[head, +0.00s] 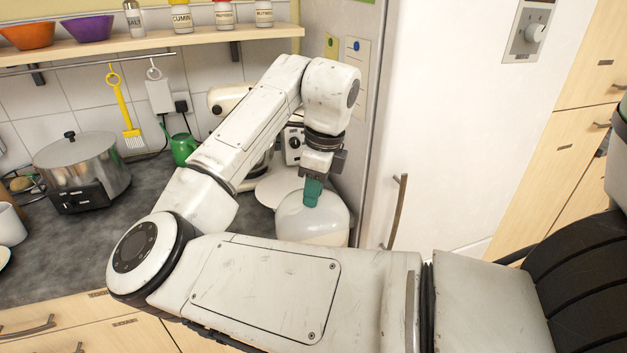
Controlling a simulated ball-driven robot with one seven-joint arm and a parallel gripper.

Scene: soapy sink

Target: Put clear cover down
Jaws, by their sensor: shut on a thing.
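The clear cover (322,226) is a see-through dome near the right end of the grey counter, close to the fridge side. My gripper (312,192) points down at the top of the dome, with its teal fingers shut on the cover there. The knob between the fingers is hidden by them. The lower edge of the cover is partly hidden behind my arm, so I cannot tell whether it touches the surface below.
A white round plate (268,194) lies left of the cover. A cream mixer (228,98) stands behind my arm. The fridge (440,120) closes off the right.

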